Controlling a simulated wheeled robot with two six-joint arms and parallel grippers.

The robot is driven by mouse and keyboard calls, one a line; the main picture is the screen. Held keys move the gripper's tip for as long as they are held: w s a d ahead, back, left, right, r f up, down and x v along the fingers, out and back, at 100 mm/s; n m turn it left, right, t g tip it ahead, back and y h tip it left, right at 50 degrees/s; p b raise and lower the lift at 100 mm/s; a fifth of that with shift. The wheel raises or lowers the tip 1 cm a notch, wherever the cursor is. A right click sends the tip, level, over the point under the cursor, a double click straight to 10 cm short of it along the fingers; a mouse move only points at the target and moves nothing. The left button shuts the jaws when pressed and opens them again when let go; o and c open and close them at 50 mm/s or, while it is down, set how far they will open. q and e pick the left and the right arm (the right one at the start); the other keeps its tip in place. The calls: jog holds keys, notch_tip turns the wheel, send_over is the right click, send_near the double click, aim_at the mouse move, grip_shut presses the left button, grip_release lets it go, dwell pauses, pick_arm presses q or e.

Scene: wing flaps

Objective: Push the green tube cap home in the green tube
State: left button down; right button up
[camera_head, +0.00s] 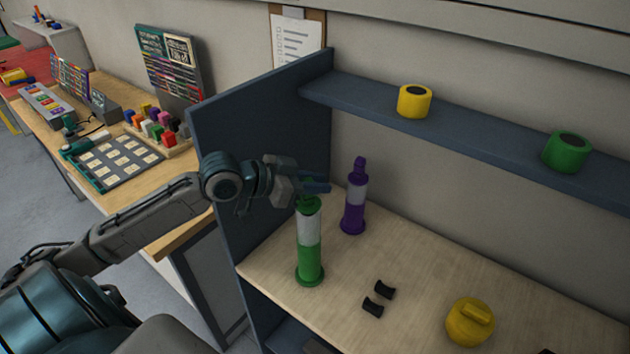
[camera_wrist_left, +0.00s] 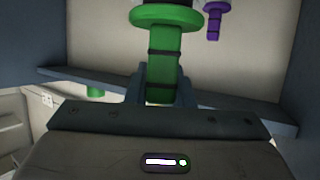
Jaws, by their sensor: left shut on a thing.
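The green tube (camera_head: 310,262) stands upright on the wooden worktop, green below with a pale upper section. The green tube cap (camera_head: 309,206) is at its top end, in line with it. My left gripper (camera_head: 312,188) is above the tube, shut on the cap's upper stem. In the left wrist view, which looks upside down, the cap's green stem (camera_wrist_left: 163,66) has dark rings and runs from my fingers to a wide flange. I cannot tell whether a gap is left between flange and tube rim. My right gripper is not in view.
A purple tube (camera_head: 354,210) stands just behind and right. A blue side panel (camera_head: 265,140) rises at left. The shelf (camera_head: 480,126) bears yellow and green rolls.

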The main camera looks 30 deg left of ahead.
pick_arm(q)
jog(key=shift+f, duration=0.35)
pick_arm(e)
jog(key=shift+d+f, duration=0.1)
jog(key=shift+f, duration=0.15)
pick_arm(q)
jog(key=c, duration=0.6)
grip_release()
